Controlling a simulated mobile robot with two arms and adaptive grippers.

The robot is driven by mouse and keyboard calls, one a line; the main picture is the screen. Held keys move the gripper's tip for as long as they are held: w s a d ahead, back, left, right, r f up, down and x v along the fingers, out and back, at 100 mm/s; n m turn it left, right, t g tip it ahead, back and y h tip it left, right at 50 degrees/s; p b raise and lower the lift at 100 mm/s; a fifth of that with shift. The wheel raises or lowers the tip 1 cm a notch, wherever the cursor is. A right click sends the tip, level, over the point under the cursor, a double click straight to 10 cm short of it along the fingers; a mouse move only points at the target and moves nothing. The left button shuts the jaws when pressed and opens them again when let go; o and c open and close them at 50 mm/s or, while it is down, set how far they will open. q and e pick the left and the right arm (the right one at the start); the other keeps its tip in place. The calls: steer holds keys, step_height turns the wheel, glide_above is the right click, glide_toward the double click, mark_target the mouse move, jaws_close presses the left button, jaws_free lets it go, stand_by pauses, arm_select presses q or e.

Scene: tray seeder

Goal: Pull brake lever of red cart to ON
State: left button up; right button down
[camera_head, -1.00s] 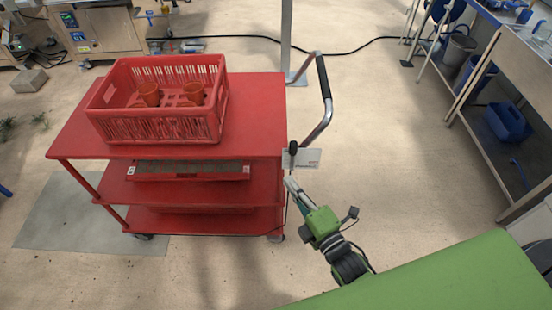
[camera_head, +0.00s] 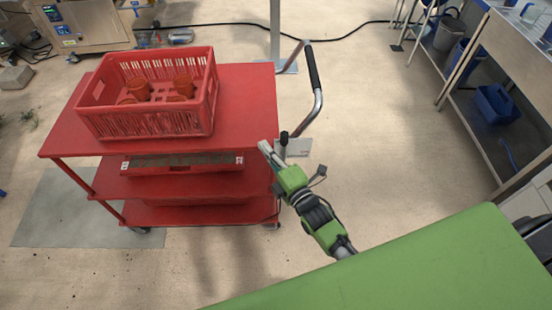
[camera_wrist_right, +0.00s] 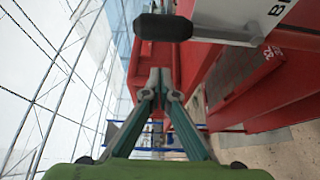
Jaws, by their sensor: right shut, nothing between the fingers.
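The red cart (camera_head: 240,110) stands left of centre in the head view, with three shelves and a curved push handle (camera_head: 316,80) on its right side. The brake lever, with a black knob (camera_head: 284,137), sits at the cart's right front corner beside a light label plate (camera_head: 299,147). In the right wrist view the black knob (camera_wrist_right: 162,27) and its grey lever are at the top, above the fingertips. My right gripper (camera_head: 264,147) is shut and empty, just left of the knob in the head view; its closed fingertips (camera_wrist_right: 160,75) appear apart from the knob. My left gripper is out of view.
A red crate (camera_head: 150,124) with several orange pots is on the cart's top. A post (camera_head: 275,30) stands behind the cart. A metal table (camera_head: 500,60) with blue bins is at the right. Floor between cart and table is clear. A green surface (camera_head: 400,270) fills the lower right.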

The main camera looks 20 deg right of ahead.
mark_target(282, 142)
steer(key=d+p, duration=0.1)
steer(key=d, duration=0.3)
steer(key=shift+s, duration=0.15)
steer(key=shift+s+d+f+m+t+b, duration=0.15)
steer(key=shift+d+m+t+b, duration=0.1)
steer(key=shift+d+m+b, duration=0.25)
steer(key=shift+s+d+m+t+b, duration=0.1)
steer(key=shift+d+m+t+b, duration=0.25)
steer(key=shift+b, duration=0.2)
steer(key=shift+s+d+f+m+t+h+b, duration=0.4)
steer(key=shift+d+f+m+t+h+b, duration=0.35)
steer(key=shift+d+m+b, duration=1)
steer(key=shift+s+d+f+m+t+h+b, duration=0.55)
steer(key=shift+d+f+m+b, duration=0.5)
steer(key=shift+m+b, duration=1.3)
steer(key=shift+s+d+f+m+t+h+b, duration=0.3)
steer(key=shift+d+f+m+t+h+b, duration=0.4)
steer(key=shift+d+m+b, duration=1.05)
